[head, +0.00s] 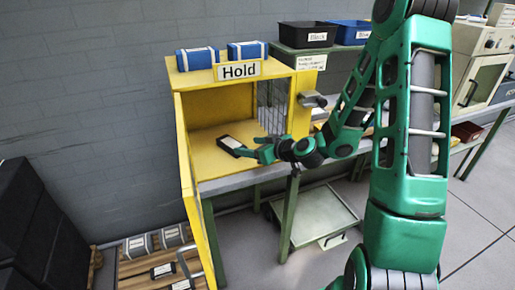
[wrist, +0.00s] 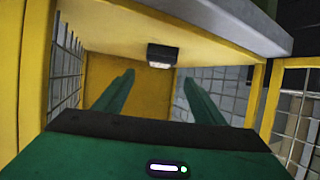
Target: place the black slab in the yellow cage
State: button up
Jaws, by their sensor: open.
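The black slab (head: 236,146), with a pale label on top, lies on the floor of the yellow cage (head: 187,142), near its open front. The cage has a "Hold" sign and its yellow door stands open. My gripper (head: 256,152) is at the cage's front, just right of the slab, with its fingers open. In the wrist view, which looks upside down, the slab (wrist: 162,55) rests on the yellow cage floor (wrist: 110,38). My gripper's two green fingers (wrist: 155,80) are spread with nothing between them, and the slab appears apart from them.
Blue-and-white boxes (head: 197,58) sit on the cage's roof. A black bin (head: 308,34) and a blue bin (head: 352,31) stand behind to the right. Mesh panels (wrist: 208,90) line the cage sides. A wooden pallet (head: 135,270) with several items is on the floor at lower left.

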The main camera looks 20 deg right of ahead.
jog(key=shift+s, duration=0.15)
jog(key=shift+s+g, duration=0.3)
jog(key=shift+s, duration=0.05)
jog(key=s+g, duration=0.1)
jog(key=s, duration=0.1)
jog(key=s+d+g, duration=0.1)
jog(key=s, duration=0.1)
jog(key=s+g, duration=0.1)
jog(key=s, duration=0.1)
jog(key=shift+d+f+n+h, duration=0.15)
jog(key=shift+f+n+h, duration=0.15)
jog(key=shift+n+h, duration=0.1)
jog(key=s+d+r+m+g+h, duration=0.1)
jog(key=s+d+r+m+g, duration=0.2)
jog(key=s, duration=0.8)
jog(key=s+d+r+m+g+h, duration=0.1)
jog(key=s+d+r+m+g, duration=0.2)
jog(key=s, duration=0.8)
jog(key=s+d+r+m+g+h, duration=0.2)
jog(key=s+d+m, duration=0.3)
jog(key=s, duration=0.6)
jog(key=shift+d+r+m+g, duration=0.45)
jog(key=shift+d+r, duration=0.3)
jog(key=shift+d, duration=0.35)
jog(key=shift+s, duration=0.1)
